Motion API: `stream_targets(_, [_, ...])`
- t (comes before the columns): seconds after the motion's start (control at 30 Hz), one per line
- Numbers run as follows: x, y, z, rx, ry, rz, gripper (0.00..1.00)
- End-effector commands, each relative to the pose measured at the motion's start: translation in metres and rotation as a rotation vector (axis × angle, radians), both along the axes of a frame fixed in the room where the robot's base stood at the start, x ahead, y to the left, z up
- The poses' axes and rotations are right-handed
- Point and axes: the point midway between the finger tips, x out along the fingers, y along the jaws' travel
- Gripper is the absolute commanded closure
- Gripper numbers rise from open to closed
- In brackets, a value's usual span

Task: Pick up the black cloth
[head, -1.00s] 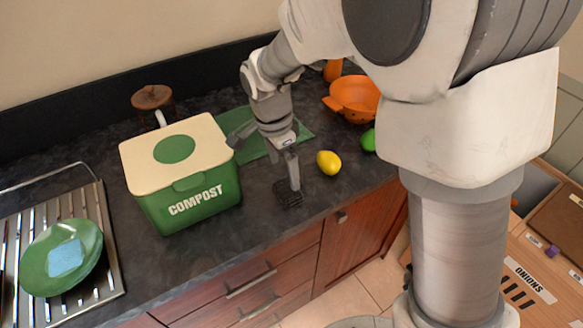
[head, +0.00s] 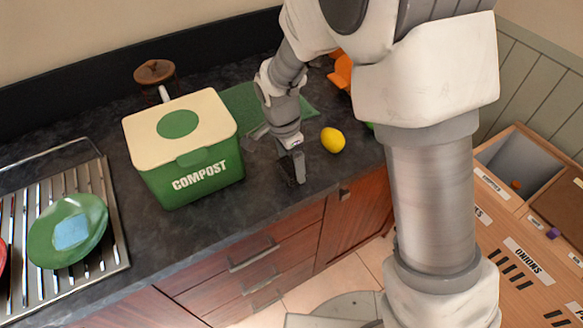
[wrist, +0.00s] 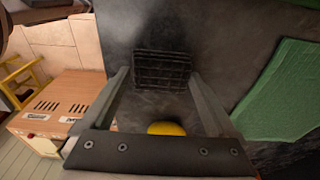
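The black cloth (wrist: 162,71) is a small dark rectangle with a grid pattern on the dark countertop. In the wrist view it lies between the ends of my gripper's two fingers. My gripper (wrist: 159,76) is open, with a finger on either side of the cloth. In the head view my gripper (head: 292,168) points down near the counter's front edge and hides most of the cloth. I cannot tell whether the fingers touch the cloth or counter.
The green compost bin (head: 190,180) stands to the left. A lemon (head: 332,140) sits close on the right and shows in the wrist view (wrist: 167,128). A green mat (head: 243,101) lies behind. A rack (head: 115,232) with a green plate (head: 90,213) is far left.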

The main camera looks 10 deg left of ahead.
Motion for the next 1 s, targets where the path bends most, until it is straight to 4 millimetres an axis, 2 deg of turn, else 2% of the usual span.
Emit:
stream_targets(0.03, [0.000,0.000,0.000,0.000,0.000,0.000,0.29])
stream_targets(0.2, [0.000,0.000,0.000,0.000,0.000,0.000,0.59])
stream_targets(0.23, [0.000,0.000,0.000,0.000,0.000,0.000,0.61])
stream_targets(0.57, [0.000,0.000,0.005,0.001,-0.002,0.000,0.61])
stream_targets(0.67, [0.000,0.001,0.015,0.002,-0.002,0.000,0.61])
stream_targets(0.8, [0.001,0.001,0.043,0.004,-0.006,0.000,0.61])
stream_targets(1.0, [-0.015,-0.040,0.067,0.002,-0.003,-0.005,0.61])
